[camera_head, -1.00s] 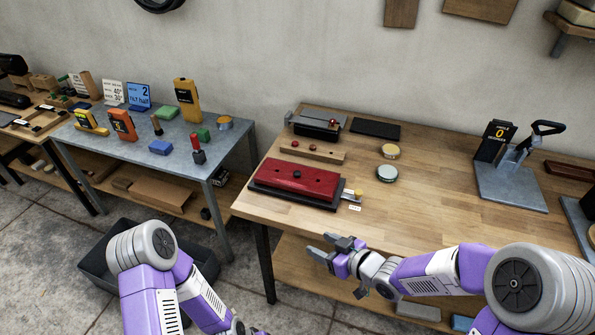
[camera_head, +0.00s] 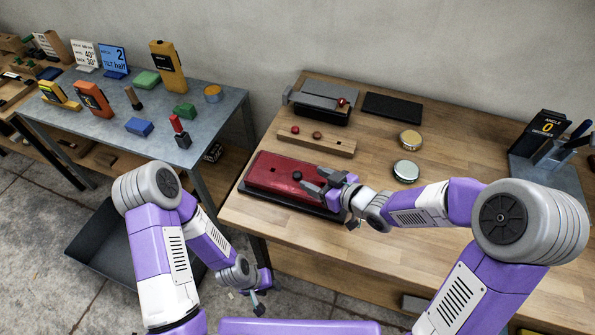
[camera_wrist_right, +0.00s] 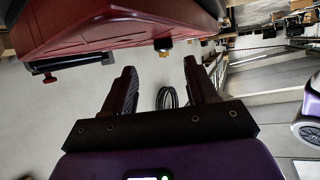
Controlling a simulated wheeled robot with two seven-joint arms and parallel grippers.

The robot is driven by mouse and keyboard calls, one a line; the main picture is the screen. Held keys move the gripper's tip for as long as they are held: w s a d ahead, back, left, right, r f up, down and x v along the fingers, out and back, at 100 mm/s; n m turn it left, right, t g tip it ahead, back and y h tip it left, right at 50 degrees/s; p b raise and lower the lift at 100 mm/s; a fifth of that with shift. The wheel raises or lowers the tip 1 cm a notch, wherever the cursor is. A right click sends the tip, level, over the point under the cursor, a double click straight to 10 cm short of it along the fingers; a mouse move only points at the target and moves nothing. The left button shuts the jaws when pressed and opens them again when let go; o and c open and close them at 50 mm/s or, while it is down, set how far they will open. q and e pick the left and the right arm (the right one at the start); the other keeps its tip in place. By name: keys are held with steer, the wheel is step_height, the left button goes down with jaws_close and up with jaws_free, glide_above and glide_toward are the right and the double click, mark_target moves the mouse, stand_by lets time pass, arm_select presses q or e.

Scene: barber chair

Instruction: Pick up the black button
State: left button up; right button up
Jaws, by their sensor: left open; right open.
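The black button (camera_head: 297,176) is a small dark round knob on top of the red block (camera_head: 272,170), which lies on a dark base on the wooden bench. My right gripper (camera_head: 317,181) is open at the red block's right end, its fingers pointing toward the button, with a small gap visible between them. In the right wrist view the open fingers (camera_wrist_right: 160,72) have nothing between them, and the red block (camera_wrist_right: 90,25) fills the upper left. My left gripper (camera_head: 258,298) is open and empty, low in front of the bench.
Two round tins, one brass-topped (camera_head: 410,136) and one pale (camera_head: 405,170), stand to the right. A black pad (camera_head: 392,107) lies behind. A dark bin (camera_head: 95,255) is on the floor.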

mark_target(297, 173)
steer(key=x, duration=0.2)
steer(key=b+x, duration=0.1)
steer(key=x, duration=0.1)
steer(key=shift+s+a+f, duration=0.2)
steer(key=shift+s, duration=0.2)
steer(key=shift+w+a+f, duration=0.1)
steer(key=shift+w+a, duration=0.2)
steer(key=shift+w, duration=0.1)
jaws_close()
